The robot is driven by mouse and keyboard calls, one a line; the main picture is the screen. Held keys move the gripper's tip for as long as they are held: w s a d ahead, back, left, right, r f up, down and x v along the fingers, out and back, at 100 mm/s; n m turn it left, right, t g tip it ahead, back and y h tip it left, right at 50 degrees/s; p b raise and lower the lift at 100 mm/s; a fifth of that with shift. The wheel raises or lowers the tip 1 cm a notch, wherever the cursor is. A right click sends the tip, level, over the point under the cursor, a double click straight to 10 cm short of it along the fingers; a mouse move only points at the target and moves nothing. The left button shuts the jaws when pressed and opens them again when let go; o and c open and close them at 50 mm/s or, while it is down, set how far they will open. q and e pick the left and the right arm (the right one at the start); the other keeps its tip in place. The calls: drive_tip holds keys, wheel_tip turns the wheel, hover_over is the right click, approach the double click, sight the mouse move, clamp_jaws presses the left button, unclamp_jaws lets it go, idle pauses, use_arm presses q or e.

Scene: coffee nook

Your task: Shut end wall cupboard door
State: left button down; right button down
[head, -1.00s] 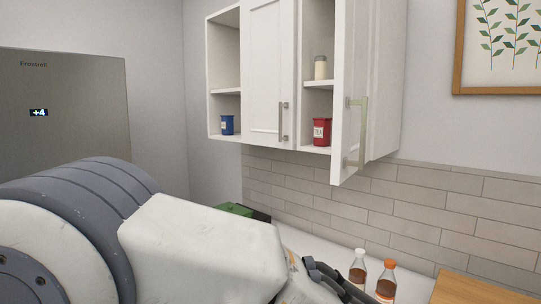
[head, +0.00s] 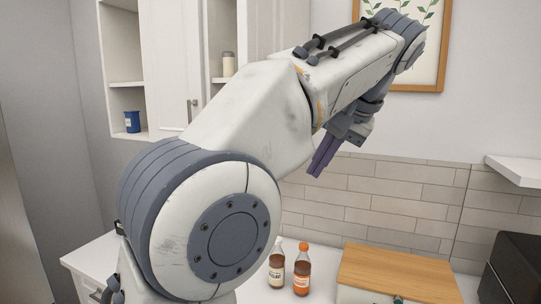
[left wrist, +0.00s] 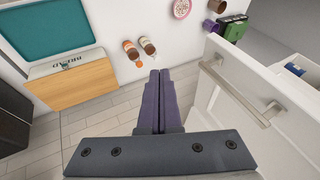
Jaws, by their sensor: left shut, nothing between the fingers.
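The white end wall cupboard door (head: 258,25) is at the upper left of centre in the head view. My left arm hides its lower part and handle there, so I cannot tell its exact angle. In the left wrist view the door (left wrist: 285,110) is on the right, with its bar handle (left wrist: 238,92) facing the gripper's side. My left gripper (head: 316,170) is shut and empty, with its purple fingers pointing down in front of the tiles, right of the cupboard. In the left wrist view its fingers (left wrist: 160,76) are together and apart from the handle.
A blue tin (head: 132,122) sits on the cupboard's left open shelf. A white shelf (head: 517,169) and a dark appliance (head: 515,270) are at the right.

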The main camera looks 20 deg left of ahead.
use_arm(q)
wheel_tip(320, 180, up, 5)
drive_tip(key=a+n+y, duration=0.1)
drive_tip(key=a+n, duration=0.2)
drive_tip(key=w+a+f+b, duration=0.1)
drive_tip(key=w+a+f, duration=0.1)
drive_tip(key=a+f, duration=0.5)
drive_tip(key=shift+w+a+f, duration=0.25)
drive_tip(key=shift+a, duration=0.85)
